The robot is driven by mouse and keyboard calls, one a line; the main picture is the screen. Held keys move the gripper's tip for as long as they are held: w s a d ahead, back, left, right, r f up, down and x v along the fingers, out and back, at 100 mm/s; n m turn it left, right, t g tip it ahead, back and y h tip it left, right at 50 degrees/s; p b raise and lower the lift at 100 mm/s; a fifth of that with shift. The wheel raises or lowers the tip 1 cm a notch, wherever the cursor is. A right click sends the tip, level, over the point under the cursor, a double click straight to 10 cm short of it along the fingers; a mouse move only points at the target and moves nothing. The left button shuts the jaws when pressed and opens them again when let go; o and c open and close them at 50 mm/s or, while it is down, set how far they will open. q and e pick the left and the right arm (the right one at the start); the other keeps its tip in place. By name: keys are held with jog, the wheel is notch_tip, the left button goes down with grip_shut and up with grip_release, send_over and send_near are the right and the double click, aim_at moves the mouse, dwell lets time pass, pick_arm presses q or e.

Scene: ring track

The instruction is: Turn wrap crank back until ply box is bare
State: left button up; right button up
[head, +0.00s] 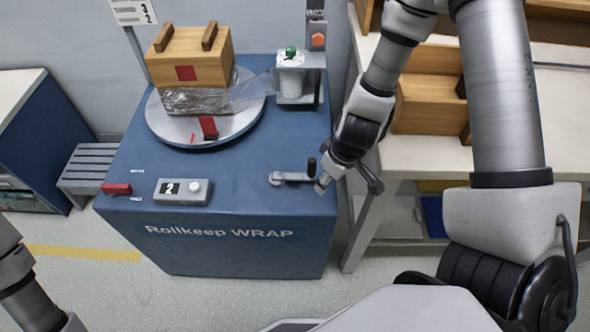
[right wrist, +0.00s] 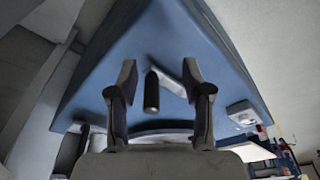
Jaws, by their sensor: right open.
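The ply box (head: 190,62), with two wooden bars and a red square, sits on the round turntable (head: 165,128). Clear film (head: 197,101) wraps its lower part and stretches right to the white roll (head: 291,80) with a green top. The wrap crank (head: 290,177) is a grey arm with an upright black knob (head: 311,165) on the blue machine's front right. My right gripper (head: 321,184) is at the knob. In the right wrist view, the black knob (right wrist: 151,92) stands between the open fingers (right wrist: 160,95), apparently not gripped. My left gripper is out of view.
The blue machine (head: 225,190) carries a counter showing 2 (head: 170,188), a red block (head: 117,189) and a red marker (head: 208,128) by the turntable. A bench with wooden boxes (head: 425,103) stands right, close to my right arm. A grey slatted stand (head: 88,165) is left.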

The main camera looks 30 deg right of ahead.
aim_at(313, 160)
jog(key=w+r+t, duration=0.1)
jog(key=w+r, duration=0.1)
jog(key=w+r+t+b, duration=0.1)
jog(key=w+r, duration=0.1)
jog(key=shift+w+y, duration=0.3)
jog(key=shift+w, duration=0.05)
jog(key=shift+w+f+b, duration=0.2)
jog(key=shift+w+b, duration=0.05)
jog(key=shift+b, duration=0.25)
jog(key=b+x, duration=0.6)
jog(key=x, duration=0.1)
jog(key=shift+w+f, duration=0.1)
jog(key=shift+f, duration=0.05)
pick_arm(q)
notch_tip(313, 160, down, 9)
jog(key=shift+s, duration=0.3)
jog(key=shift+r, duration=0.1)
pick_arm(e)
grip_shut()
